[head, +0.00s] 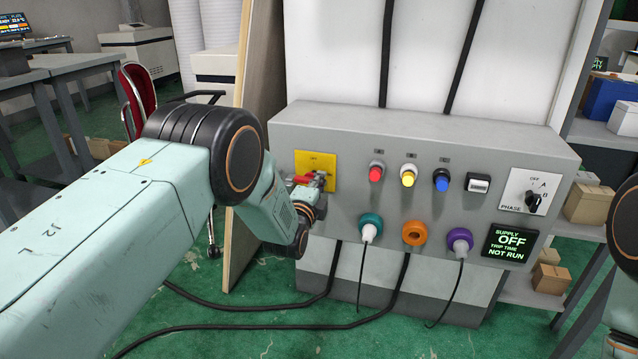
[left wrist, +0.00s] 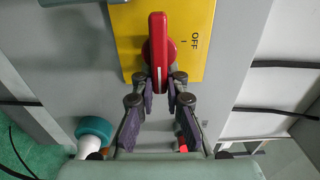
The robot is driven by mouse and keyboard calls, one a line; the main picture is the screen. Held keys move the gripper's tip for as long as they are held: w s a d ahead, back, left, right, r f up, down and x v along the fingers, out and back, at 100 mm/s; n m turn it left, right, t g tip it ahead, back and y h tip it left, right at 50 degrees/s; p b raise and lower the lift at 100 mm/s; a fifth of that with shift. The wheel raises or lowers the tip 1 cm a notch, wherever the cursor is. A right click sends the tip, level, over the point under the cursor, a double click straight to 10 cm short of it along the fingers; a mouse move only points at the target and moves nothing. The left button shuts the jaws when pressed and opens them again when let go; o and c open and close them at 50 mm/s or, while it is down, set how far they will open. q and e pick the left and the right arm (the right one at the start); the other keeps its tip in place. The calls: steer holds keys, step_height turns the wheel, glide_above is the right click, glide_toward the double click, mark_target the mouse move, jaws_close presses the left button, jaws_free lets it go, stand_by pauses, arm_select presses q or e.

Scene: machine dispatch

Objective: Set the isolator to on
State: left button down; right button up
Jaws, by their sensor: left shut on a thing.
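The isolator is a red rotary handle (head: 304,180) on a yellow plate (head: 316,160) at the left end of the grey panel. The yellow plate (left wrist: 203,62) carries a sideways "OFF" label right of the handle. My left gripper (head: 314,182) is at the handle; in the left wrist view its fingers (left wrist: 162,82) are shut on the handle's lower end. My right gripper is out of view.
A display (head: 510,243) reads "SUPPLY OFF, TRIP TIME NOT RUN". A teal socket's plug (head: 370,230) sits just right of my left gripper.

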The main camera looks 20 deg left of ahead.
arm_select(q)
steer(key=shift+f, duration=0.1)
steer(key=c, duration=1.4)
jaws_free()
steer(key=shift+o, duration=0.2)
steer(key=shift+s, duration=0.15)
steer(key=s, duration=1.1)
steer(key=shift+s+a, duration=0.2)
steer(key=shift+s, duration=0.2)
